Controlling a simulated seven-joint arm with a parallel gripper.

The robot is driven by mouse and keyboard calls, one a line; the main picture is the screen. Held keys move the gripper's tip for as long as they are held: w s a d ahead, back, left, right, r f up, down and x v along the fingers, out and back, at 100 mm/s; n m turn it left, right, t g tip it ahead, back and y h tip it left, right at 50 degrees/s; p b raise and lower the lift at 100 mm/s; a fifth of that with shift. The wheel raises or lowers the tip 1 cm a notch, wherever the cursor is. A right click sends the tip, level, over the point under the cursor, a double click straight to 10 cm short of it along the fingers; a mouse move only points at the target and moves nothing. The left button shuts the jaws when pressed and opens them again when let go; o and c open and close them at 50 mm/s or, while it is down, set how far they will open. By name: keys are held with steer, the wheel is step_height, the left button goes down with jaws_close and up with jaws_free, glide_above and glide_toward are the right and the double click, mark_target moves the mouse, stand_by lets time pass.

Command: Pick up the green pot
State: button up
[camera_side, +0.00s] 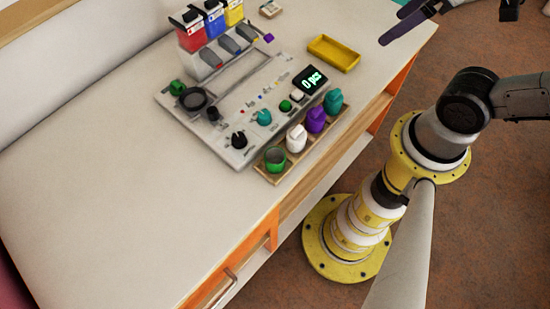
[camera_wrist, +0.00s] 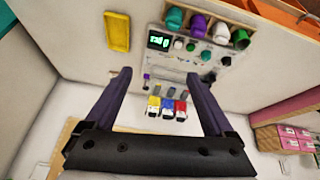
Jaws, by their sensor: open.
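The green pot (camera_side: 275,158) stands upright at the near end of a wooden rack (camera_side: 318,143), beside a white pot (camera_side: 296,138), a purple pot (camera_side: 316,120) and a teal pot (camera_side: 333,101). In the wrist view, the green pot (camera_wrist: 240,38) is at the upper right, at the right end of the row. My gripper (camera_side: 391,27) is at the top right of the side view, well away from the pot. In the wrist view, its two purple fingers (camera_wrist: 159,75) are wide apart with nothing held between them.
A grey-white board with knobs and a lit display (camera_side: 311,80) lies behind the rack. Red (camera_side: 190,33), blue (camera_side: 212,22) and yellow (camera_side: 233,12) containers stand at its far end. A yellow tray (camera_side: 333,53) lies to its right. The table's left side is clear.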

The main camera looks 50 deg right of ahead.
steer(key=w+a+r+n, duration=0.2)
steer(key=w+n, duration=0.2)
steer(key=n, duration=0.6)
steer(key=n+g, duration=0.6)
steer(key=n, duration=1.4)
glide_above(276, 158)
steer(key=s+a, duration=0.1)
steer(key=a, duration=0.1)
step_height(276, 158, down, 21)
steer(key=shift+f, duration=0.15)
steer(key=shift+s+d+f, duration=0.1)
steer(key=shift+d+f, duration=0.05)
steer(key=shift+f, duration=1.2)
steer(key=shift+s+d+f, duration=0.1)
steer(key=shift+f, duration=1.25)
jaws_close()
